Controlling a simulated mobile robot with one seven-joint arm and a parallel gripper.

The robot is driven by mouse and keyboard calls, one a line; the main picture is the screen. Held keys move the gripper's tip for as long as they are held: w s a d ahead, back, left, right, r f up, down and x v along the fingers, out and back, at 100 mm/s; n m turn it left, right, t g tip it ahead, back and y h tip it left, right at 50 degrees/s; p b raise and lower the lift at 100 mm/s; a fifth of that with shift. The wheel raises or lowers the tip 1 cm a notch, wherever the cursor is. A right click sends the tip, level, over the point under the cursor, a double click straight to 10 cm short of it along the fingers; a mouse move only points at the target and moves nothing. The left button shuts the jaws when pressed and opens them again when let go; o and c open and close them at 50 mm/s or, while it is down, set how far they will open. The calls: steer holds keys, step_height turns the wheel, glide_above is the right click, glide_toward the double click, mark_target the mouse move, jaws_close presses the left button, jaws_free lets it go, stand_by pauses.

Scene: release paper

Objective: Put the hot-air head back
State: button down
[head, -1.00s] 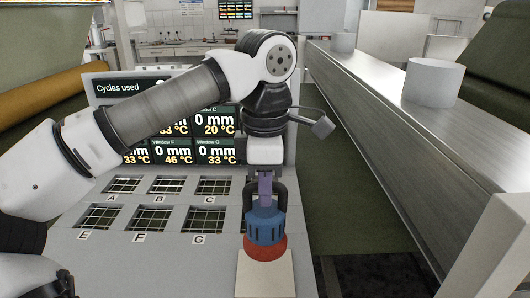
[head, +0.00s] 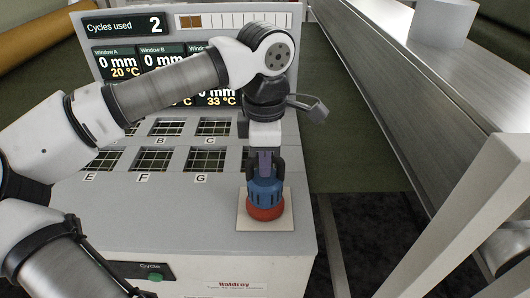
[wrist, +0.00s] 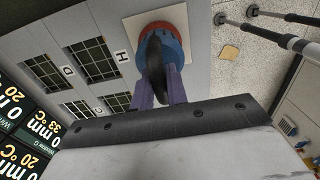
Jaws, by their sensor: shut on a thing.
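The hot-air head (head: 265,196) is a blue body with a red lower rim. It is upright over a cream square pad (head: 284,222) at the right front of the machine top, and appears to rest on it. My gripper (head: 264,164) comes from above, and its purple fingers are shut on the top of the head, at its dark handle. In the wrist view the head (wrist: 172,42) is beyond the fingers (wrist: 158,92), with its red rim over the pad (wrist: 132,28). I cannot tell whether the rim fully touches the pad.
The machine has gridded windows (head: 207,160) left of the pad and a display panel (head: 150,50) behind, reading 2 cycles used. A green Cycle button (head: 155,277) is on the front. A metal rail (head: 400,110) runs along the right, with a floor gap between.

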steer(key=c, duration=1.8)
jaws_free()
steer(key=shift+f, duration=0.15)
steer(key=o, duration=0.4)
step_height(320, 180, up, 12)
steer(key=shift+r+b, duration=0.25)
steer(key=shift+b, duration=0.5)
